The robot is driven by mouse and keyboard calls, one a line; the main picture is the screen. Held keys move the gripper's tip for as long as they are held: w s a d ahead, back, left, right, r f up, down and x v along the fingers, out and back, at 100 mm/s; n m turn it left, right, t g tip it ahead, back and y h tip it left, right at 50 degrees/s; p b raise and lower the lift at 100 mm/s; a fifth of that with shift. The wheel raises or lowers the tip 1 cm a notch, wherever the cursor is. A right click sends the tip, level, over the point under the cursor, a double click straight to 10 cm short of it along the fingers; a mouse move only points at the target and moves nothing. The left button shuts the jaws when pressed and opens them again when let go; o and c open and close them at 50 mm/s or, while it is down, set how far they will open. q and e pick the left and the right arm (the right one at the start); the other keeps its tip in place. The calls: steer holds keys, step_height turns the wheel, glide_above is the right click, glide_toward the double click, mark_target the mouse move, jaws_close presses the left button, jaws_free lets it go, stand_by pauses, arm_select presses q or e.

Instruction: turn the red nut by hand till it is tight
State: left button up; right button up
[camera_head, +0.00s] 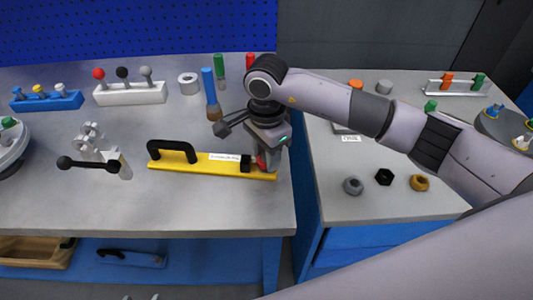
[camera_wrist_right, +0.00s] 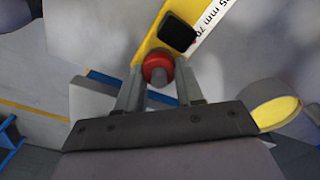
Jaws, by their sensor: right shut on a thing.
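The red nut (camera_wrist_right: 158,67) sits at the end of a yellow bar near its black block in the right wrist view. In the head view the nut (camera_head: 261,162) shows partly beside my gripper at the bar's right end. My right gripper (camera_wrist_right: 160,75) has its two fingers on either side of the nut and is shut on it. In the head view my right gripper (camera_head: 268,160) comes down at the bar's right end. The yellow bar (camera_head: 200,168) lies on the grey bench with a black handle and a white label. My left gripper is not in view.
A grey clamp-like part with a black lever (camera_head: 90,163) stands left of the bar. A white rack with coloured knobs (camera_head: 130,97) and a blue-handled tool (camera_head: 210,90) stand behind. The gap between benches is right of the bar. Loose nuts (camera_head: 384,177) lie on the right bench.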

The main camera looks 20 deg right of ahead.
steer(key=m+b, duration=0.1)
steer(key=m, duration=0.3)
steer(key=shift+b, duration=0.35)
steer(key=m+b, duration=0.1)
steer(key=m, duration=0.3)
steer(key=shift+s+r+m, duration=0.1)
steer(key=shift+s+m, duration=0.05)
steer(key=shift+m, duration=0.15)
stand_by(0.7)
steer(key=o, duration=1.1)
steer(key=shift+c, duration=0.2)
step_height(320, 180, up, 6)
steer(key=shift+r+b, duration=0.15)
steer(key=shift+b, duration=0.25)
steer(key=shift+r, duration=0.4)
